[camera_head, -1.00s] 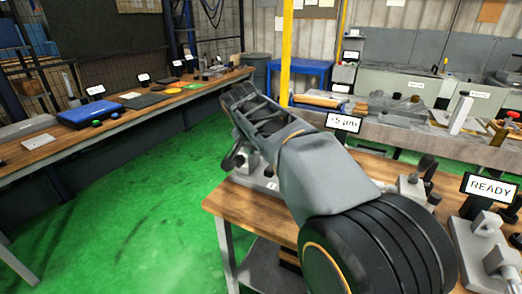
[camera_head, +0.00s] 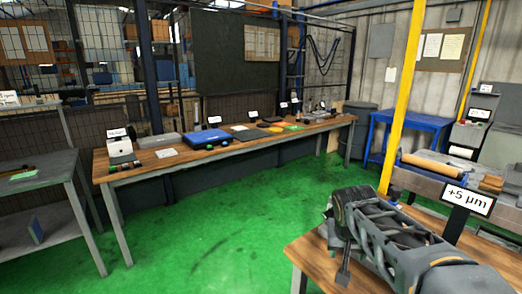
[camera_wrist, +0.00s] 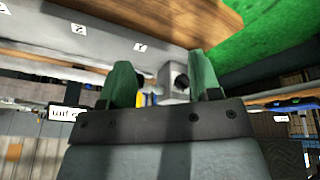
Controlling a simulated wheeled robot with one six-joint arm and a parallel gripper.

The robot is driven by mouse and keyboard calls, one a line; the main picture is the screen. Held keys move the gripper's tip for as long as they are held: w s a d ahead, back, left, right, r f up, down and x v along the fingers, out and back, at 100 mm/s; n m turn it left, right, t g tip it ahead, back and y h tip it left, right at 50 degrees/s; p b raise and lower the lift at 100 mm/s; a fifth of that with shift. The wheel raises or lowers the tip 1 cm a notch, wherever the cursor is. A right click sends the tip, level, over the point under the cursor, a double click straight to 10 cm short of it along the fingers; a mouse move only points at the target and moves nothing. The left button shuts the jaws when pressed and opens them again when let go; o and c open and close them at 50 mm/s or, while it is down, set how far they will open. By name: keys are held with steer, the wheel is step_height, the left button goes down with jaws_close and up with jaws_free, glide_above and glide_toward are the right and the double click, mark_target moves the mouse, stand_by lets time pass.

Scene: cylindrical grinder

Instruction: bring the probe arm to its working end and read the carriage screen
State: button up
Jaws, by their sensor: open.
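My gripper (camera_wrist: 163,65) shows two green fingers spread apart in the wrist view. A grey metal block with a dark round knob (camera_wrist: 174,80) appears between and beyond the fingers, with no visible hold on it. I cannot tell whether this block belongs to the probe arm. No probe arm can be made out in the head view, where my arm covers part of the near wooden bench (camera_head: 306,254).
A long wooden bench (camera_head: 135,171) with a blue case (camera_head: 206,136) and small labelled items runs along the back left. A grey side table (camera_head: 40,186) is at far left. A yellow post (camera_head: 402,95) and blue table (camera_head: 416,119) stand behind. The green floor (camera_head: 220,235) between is clear.

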steer(key=s+a+n+y+p, duration=0.2)
steer(key=s+a+p, duration=0.3)
steer(key=s, duration=0.6)
steer(key=shift+a+n, duration=0.15)
steer(key=shift+n, duration=0.55)
